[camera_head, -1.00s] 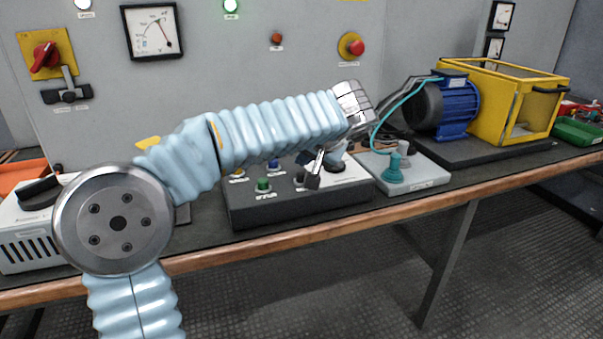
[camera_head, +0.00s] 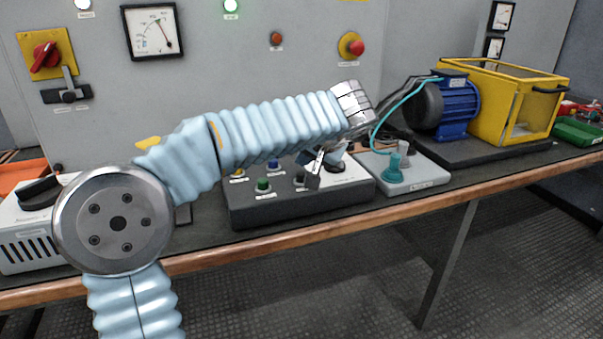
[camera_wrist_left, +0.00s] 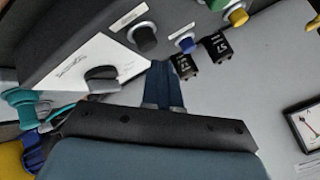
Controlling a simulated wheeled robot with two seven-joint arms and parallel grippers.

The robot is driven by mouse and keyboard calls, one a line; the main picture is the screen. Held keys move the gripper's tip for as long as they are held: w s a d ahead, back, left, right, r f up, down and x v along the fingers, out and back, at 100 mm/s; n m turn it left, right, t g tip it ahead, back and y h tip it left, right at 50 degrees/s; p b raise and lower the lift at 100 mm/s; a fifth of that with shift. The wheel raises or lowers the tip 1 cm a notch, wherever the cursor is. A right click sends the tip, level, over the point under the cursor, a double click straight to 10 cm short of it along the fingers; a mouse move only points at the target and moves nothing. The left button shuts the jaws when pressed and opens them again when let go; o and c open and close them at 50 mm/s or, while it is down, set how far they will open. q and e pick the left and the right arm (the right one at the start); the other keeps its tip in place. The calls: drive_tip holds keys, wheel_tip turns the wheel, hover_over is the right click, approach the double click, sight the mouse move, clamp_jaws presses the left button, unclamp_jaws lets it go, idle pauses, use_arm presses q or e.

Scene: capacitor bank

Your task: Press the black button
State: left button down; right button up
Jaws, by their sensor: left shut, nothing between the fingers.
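The dark control box (camera_head: 235,212) lies on the bench in the head view. Its black button (camera_head: 299,180) is partly hidden by my left gripper (camera_head: 314,178). The wrist view shows this black button (camera_wrist_left: 145,38) whole, in a pale collar beside a white label. My left gripper, also in the wrist view (camera_wrist_left: 161,68), is shut and empty. Its dark blue fingers point toward the box, with the tips close to the black button in the picture. A gap shows between them there, and contact cannot be confirmed. My right gripper is not in view.
The box also carries a green button (camera_head: 263,185), a blue button (camera_head: 273,164), a yellow button (camera_head: 238,174) and a dark knob (camera_wrist_left: 102,78) on a white panel. A grey box with a teal plug (camera_head: 393,170) stands to the right. The grey cabinet (camera_head: 200,90) rises behind.

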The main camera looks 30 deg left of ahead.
use_arm(q)
drive_tip(key=shift+f, duration=0.15)
drive_tip(key=shift+f+b, duration=0.3)
drive_tip(key=shift+b, duration=0.1)
drive_tip(key=shift+f+b, duration=0.85)
drive_tip(key=shift+f, duration=0.1)
idle(0.9)
drive_tip(key=shift+r, duration=0.1)
drive_tip(key=shift+r+p, duration=1.15)
drive_tip(key=shift+r, duration=0.15)
wheel_tip(320, 180, up, 5)
drive_tip(key=p, duration=0.4)
